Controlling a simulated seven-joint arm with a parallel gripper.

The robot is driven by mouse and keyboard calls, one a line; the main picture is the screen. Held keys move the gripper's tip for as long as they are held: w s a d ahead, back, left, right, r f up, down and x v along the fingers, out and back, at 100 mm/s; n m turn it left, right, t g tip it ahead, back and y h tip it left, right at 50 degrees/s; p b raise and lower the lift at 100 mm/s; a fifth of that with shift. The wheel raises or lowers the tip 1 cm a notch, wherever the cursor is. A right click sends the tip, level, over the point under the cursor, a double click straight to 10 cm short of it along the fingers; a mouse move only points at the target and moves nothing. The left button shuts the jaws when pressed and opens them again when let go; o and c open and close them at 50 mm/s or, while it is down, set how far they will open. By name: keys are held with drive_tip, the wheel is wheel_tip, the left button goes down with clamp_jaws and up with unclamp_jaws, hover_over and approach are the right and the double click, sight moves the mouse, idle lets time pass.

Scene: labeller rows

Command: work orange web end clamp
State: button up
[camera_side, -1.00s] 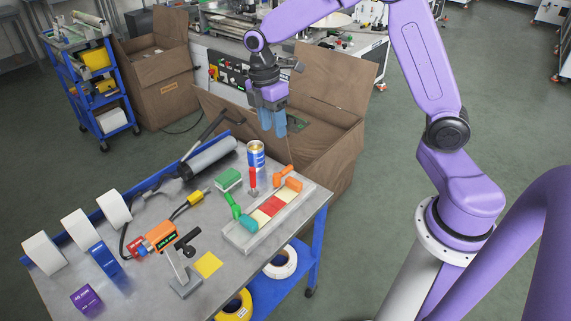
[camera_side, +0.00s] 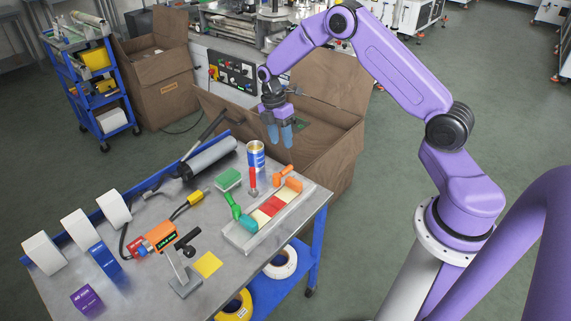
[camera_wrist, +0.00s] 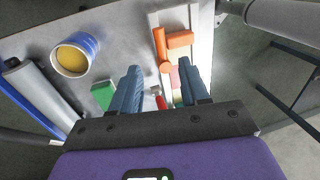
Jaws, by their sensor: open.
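The orange web end clamp (camera_side: 293,184) sits at the far right end of the pale splice fixture (camera_side: 241,238) on the bench. Its orange lever (camera_side: 284,171) lies beside the orange block. In the wrist view the orange lever (camera_wrist: 159,43) and orange block (camera_wrist: 180,39) show ahead of the fingers, with a round pivot end (camera_wrist: 166,67) between the fingertips in the picture. My gripper (camera_side: 280,143) is open and empty, above the clamp and apart from it. Its two blue fingers also show in the wrist view (camera_wrist: 159,67). Whether the clamp is pressed down I cannot tell.
A green lever (camera_side: 232,205) and teal block (camera_side: 247,222) are at the fixture's other end. A cardboard box (camera_side: 330,150) is behind the bench edge.

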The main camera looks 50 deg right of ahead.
sight(286, 168)
drive_tip(key=f, duration=0.3)
drive_tip(key=s+f, duration=0.1)
drive_tip(key=f, duration=0.2)
drive_tip(key=s+f, duration=0.1)
drive_tip(key=f, duration=0.2)
drive_tip(key=shift+f, duration=0.3)
clamp_jaws()
